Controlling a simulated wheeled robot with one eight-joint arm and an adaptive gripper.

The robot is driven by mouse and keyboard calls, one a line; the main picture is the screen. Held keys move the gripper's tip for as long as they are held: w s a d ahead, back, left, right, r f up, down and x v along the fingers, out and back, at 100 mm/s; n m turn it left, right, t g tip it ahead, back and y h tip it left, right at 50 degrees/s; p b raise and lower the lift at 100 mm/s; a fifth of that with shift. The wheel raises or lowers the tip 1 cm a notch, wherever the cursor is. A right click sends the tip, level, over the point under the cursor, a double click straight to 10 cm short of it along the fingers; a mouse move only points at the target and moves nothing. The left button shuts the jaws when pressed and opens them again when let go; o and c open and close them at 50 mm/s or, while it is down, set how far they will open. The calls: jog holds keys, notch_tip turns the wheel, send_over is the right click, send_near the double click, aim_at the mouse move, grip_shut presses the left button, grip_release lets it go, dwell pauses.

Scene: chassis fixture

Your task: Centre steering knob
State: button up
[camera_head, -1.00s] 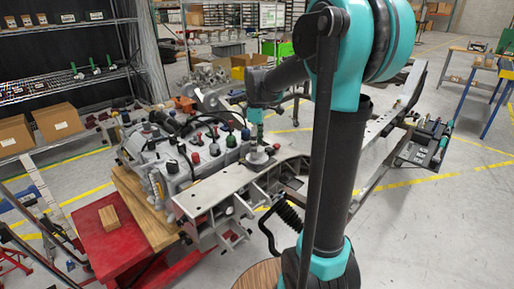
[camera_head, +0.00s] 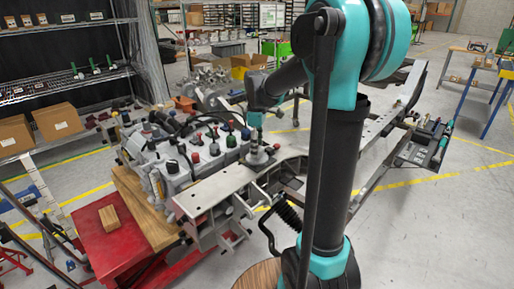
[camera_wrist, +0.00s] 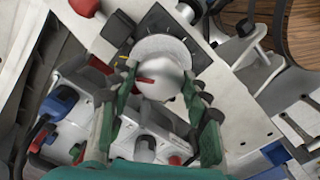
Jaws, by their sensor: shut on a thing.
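The steering knob (camera_wrist: 164,84) is a round silver knob with a red pointer mark, on a pale disc over a dark dial plate (camera_wrist: 164,24) with marks. In the wrist view the red mark points toward the left of the picture. My gripper (camera_wrist: 168,80) has its two green and dark fingers on either side of the knob, shut on it. In the head view my gripper (camera_head: 255,135) reaches down to the knob (camera_head: 258,156) on the chassis rail; detail there is too small to tell.
A control block (camera_head: 190,150) with several coloured knobs and levers stands close left of my gripper. The metal chassis rail (camera_head: 225,183) runs beneath. A red cart (camera_head: 115,247) with a wooden block (camera_head: 109,218) is at the lower left. Open floor lies to the right.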

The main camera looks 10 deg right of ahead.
jog(key=m, duration=0.5)
jog(key=shift+m, duration=0.3)
jog(key=m, duration=1.2)
jog(key=shift+m, duration=0.3)
jog(key=m, duration=0.5)
jog(key=shift+m, duration=0.4)
jog(key=o, duration=1.2)
jog(key=shift+c, duration=0.2)
jog(key=shift+r, duration=0.15)
